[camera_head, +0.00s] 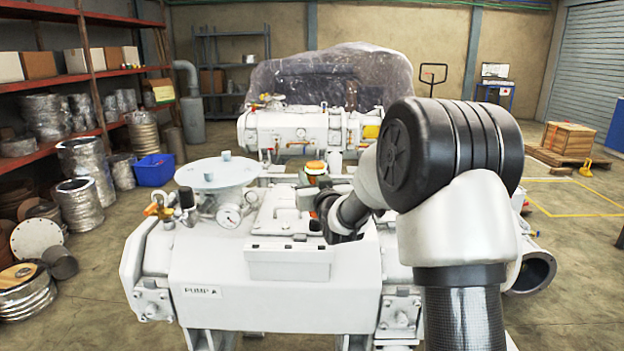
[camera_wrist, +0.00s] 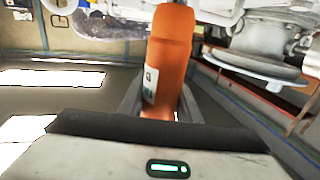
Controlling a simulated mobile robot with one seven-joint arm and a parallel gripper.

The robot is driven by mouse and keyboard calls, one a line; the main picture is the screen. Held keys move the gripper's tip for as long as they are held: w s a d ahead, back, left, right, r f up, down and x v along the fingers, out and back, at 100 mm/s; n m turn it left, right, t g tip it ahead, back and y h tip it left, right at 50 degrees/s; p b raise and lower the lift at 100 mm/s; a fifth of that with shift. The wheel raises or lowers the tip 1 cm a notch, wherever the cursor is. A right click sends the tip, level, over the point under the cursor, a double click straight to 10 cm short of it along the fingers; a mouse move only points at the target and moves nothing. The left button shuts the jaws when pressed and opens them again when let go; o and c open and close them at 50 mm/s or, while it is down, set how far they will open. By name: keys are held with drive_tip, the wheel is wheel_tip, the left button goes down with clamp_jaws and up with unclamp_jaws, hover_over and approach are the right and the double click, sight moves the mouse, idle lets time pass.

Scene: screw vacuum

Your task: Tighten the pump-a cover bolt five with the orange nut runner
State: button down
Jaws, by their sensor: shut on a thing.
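Pump A (camera_head: 270,290), a white machine with a "PUMP A" label, fills the middle of the head view. The orange nut runner (camera_wrist: 170,55) stands out in the wrist view, with its orange body between the fingers of my gripper (camera_wrist: 160,110). In the head view only a small orange part of the nut runner (camera_head: 316,167) shows above the pump's top cover (camera_head: 285,212). My arm hides most of the gripper there. The gripper is shut on the nut runner. I cannot make out bolt five or whether the tool touches it.
A second white machine (camera_head: 300,130) is behind.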

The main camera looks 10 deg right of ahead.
sight(313, 162)
wheel_tip(313, 162, up, 5)
drive_tip(key=shift+f+p, duration=0.1)
drive_tip(key=shift+p, duration=0.6)
